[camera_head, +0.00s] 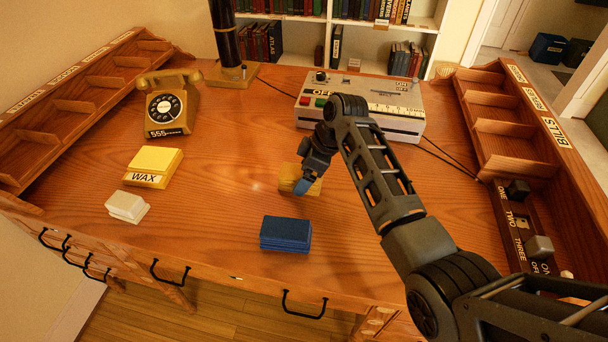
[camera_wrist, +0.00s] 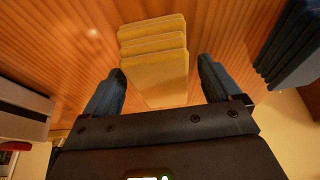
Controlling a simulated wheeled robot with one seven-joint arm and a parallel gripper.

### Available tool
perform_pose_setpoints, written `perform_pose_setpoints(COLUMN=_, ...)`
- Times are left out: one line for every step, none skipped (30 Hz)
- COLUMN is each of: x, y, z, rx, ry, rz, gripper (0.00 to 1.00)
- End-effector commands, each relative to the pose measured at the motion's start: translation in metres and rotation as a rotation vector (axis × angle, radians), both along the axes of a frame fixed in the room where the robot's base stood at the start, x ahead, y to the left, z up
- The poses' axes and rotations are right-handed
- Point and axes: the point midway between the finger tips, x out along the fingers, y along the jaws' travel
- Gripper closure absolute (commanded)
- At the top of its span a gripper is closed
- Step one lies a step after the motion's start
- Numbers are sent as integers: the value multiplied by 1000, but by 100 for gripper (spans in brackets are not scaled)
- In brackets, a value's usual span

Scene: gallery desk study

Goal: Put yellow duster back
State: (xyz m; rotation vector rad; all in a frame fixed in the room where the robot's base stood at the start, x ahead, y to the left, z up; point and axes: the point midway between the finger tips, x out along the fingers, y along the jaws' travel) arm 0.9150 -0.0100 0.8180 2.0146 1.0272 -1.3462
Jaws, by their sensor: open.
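The yellow duster (camera_head: 290,178) lies on the wooden desk (camera_head: 215,215), partly hidden behind my gripper in the head view. In the wrist view the yellow duster (camera_wrist: 155,55) looks like a folded stack of layers, with its near end between the two fingers. My gripper (camera_head: 303,188) is at the duster, pointing down. In the wrist view my gripper (camera_wrist: 160,85) is open, with a gap visible beside the duster on each side. I cannot tell whether either finger touches it.
A blue folded cloth (camera_head: 286,233) lies nearer the front edge. A yellow WAX box (camera_head: 153,167), a white block (camera_head: 127,206) and a telephone (camera_head: 172,104) stand left. A grey machine (camera_head: 360,103) stands behind my gripper. Wooden racks (camera_head: 505,130) line the sides. The desk's middle left is clear.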

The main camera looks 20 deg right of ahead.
Motion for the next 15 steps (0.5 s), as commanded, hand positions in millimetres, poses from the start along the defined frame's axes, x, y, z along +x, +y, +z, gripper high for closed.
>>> perform_pose_setpoints(x=-1, y=-3, z=8, rx=0, ry=-2, rz=-2, gripper=9)
perform_pose_setpoints(x=-2, y=-5, z=13, rx=-1, ry=-4, rz=-2, gripper=9)
perform_pose_setpoints(x=-5, y=-8, z=21, rx=-1, ry=-4, rz=-2, gripper=9)
perform_pose_setpoints(x=-6, y=-10, z=27, rx=0, ry=-6, rz=-2, gripper=9)
perform_pose_setpoints(x=-7, y=-12, z=33, rx=0, ry=-5, rz=-1, gripper=9)
perform_pose_setpoints(x=-9, y=-14, z=40, rx=-1, ry=-4, rz=-1, gripper=9)
perform_pose_setpoints(x=-11, y=-16, z=46, rx=-1, ry=-6, rz=-1, gripper=9)
perform_pose_setpoints(x=-12, y=-18, z=52, rx=-1, ry=-4, rz=-1, gripper=9)
perform_pose_setpoints(x=-14, y=-21, z=59, rx=-1, ry=-4, rz=-2, gripper=9)
perform_pose_setpoints(x=-15, y=-23, z=65, rx=0, ry=-4, rz=-2, gripper=9)
perform_pose_setpoints(x=-16, y=-24, z=70, rx=0, ry=-4, rz=-2, gripper=9)
perform_pose_setpoints(x=-18, y=-26, z=75, rx=-1, ry=-3, rz=-2, gripper=9)
perform_pose_setpoints(x=-19, y=-27, z=80, rx=-1, ry=-3, rz=-1, gripper=9)
perform_pose_setpoints(x=-20, y=-29, z=84, rx=0, ry=-2, rz=-1, gripper=9)
perform_pose_setpoints(x=-21, y=-30, z=88, rx=-1, ry=-3, rz=-1, gripper=9)
